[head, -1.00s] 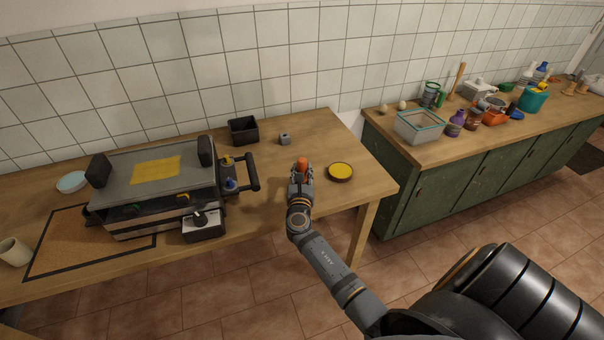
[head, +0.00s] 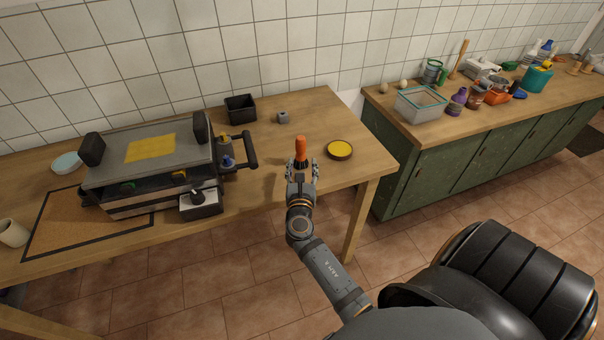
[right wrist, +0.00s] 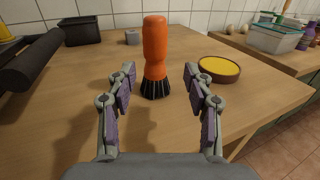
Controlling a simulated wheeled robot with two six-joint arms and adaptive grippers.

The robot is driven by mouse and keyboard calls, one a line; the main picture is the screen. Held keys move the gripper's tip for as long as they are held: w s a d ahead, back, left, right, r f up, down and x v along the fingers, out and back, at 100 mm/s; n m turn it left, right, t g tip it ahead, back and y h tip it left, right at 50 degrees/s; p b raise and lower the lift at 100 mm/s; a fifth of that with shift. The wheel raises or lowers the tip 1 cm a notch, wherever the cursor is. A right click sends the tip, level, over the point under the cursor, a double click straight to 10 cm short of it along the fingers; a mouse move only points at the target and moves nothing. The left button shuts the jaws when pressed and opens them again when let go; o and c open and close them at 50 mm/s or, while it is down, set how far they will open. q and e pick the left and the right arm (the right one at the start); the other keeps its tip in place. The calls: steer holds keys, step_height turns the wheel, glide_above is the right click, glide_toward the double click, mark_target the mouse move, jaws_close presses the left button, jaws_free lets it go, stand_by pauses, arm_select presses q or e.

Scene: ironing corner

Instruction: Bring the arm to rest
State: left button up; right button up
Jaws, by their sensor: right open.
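My right gripper (head: 301,174) is open at the front edge of the wooden table (head: 345,110). In the right wrist view its two fingers (right wrist: 160,100) stand wide apart with nothing between them. An orange-handled brush (head: 301,149) stands upright on its black bristles just beyond the fingertips; it also shows in the right wrist view (right wrist: 155,50). The fingers do not appear to touch it. My left gripper is not in view.
Right of the brush lies a round tin with yellow contents (head: 340,149). Behind are a black open box (head: 240,108) and a small grey block (head: 283,117). A press-like machine (head: 150,165) with a black handle stands left. A green cabinet (head: 450,165) stands right.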

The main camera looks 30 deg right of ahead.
steer(key=shift+v, duration=1.5)
steer(key=shift+d, duration=0.1)
